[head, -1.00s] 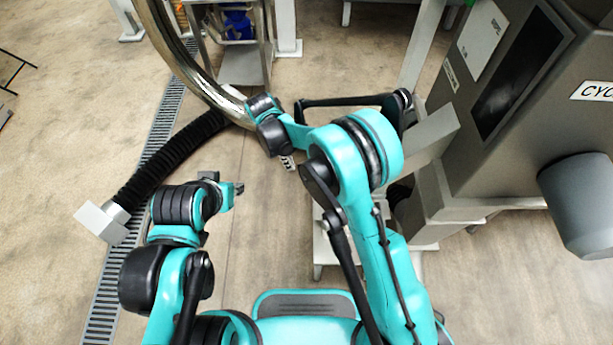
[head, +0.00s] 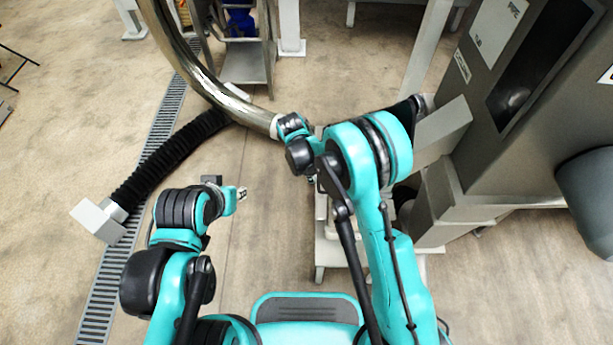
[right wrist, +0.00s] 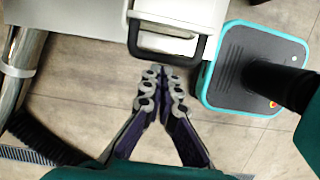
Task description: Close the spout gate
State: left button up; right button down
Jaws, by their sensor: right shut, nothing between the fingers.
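In the right wrist view, a black U-shaped handle (right wrist: 166,61) sticks out from a pale housing (right wrist: 180,10). I take it to be the spout gate's handle, though no label shows. My right gripper (right wrist: 161,74) is shut and empty, its fingertips close to the handle's outer bar. I cannot tell whether they touch it. In the head view my right gripper (head: 311,181) is mostly hidden behind its own wrist, and the handle is hidden by my arm. My left gripper (head: 241,193) is over open floor at left, too small to judge its fingers.
A big grey machine (head: 455,110) stands at right. A curved steel pipe (head: 195,75) comes down at upper left. A black corrugated hose (head: 170,160) ends in a white box (head: 98,220) beside the floor drain (head: 165,120).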

jog(key=shift+d, duration=0.1)
jog(key=d, duration=0.7)
jog(key=shift+d+b, duration=0.3)
jog(key=shift+d, duration=0.05)
